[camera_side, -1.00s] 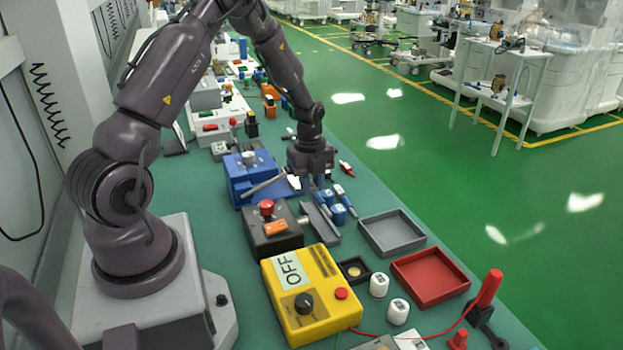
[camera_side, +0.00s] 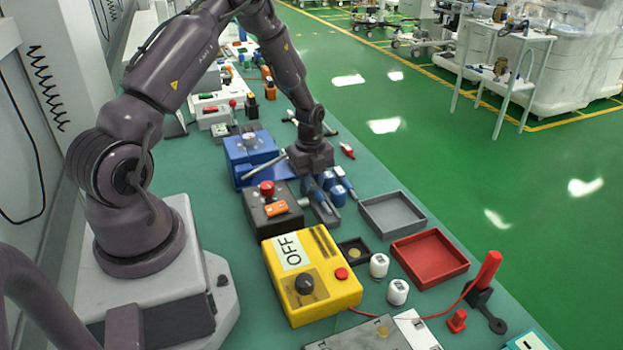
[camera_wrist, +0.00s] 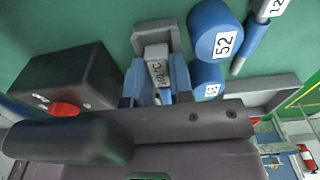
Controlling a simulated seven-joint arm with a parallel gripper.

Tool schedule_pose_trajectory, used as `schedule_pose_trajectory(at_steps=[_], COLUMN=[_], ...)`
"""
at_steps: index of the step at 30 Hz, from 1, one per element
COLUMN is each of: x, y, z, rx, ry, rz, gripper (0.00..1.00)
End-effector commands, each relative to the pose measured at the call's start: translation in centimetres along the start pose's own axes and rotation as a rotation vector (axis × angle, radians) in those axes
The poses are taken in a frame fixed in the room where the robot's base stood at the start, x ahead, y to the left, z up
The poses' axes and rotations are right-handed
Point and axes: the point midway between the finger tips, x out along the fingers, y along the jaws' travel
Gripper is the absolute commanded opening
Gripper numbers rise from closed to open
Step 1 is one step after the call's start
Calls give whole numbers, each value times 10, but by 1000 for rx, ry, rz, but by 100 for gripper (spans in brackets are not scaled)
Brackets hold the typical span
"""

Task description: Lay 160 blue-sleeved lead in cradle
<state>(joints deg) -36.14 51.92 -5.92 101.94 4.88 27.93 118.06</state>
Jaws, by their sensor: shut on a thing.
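My gripper (camera_side: 317,182) is shut on a blue-sleeved lead (camera_side: 315,192), low over the table. In the wrist view a pale label (camera_wrist: 158,74) shows between blue parts at the jaws; its print is only partly readable and resembles 160. The dark grey cradle (camera_side: 328,216) lies just under the jaws, and a grey block of it (camera_wrist: 152,34) shows beyond them in the wrist view. The lead appears in line with the cradle; I cannot tell whether it touches it. Dark arm parts hide its near end.
Two blue cylinders (camera_wrist: 214,32) stand close to the right, one marked 52. Another blue lead (camera_wrist: 258,38) lies beyond them. A dark box with a red button (camera_side: 270,213) stands left, near a blue block (camera_side: 245,160). A grey tray (camera_side: 392,214) lies to the right.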

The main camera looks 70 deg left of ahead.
Motion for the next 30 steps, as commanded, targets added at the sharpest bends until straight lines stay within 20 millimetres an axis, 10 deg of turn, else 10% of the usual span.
schedule_pose_trajectory(at_steps=[8, 9, 12, 23, 30], x=[1, 1, 1, -4, -40], y=[-1, -1, 0, 0, 6], z=[0, 0, 0, 0, -5], rx=[1, 1, 1, 0, -1], ry=[-1, -1, -1, -1, -1], rz=[-3, -3, -1, -2, -2], gripper=[0, 30, 51, 51, 51])
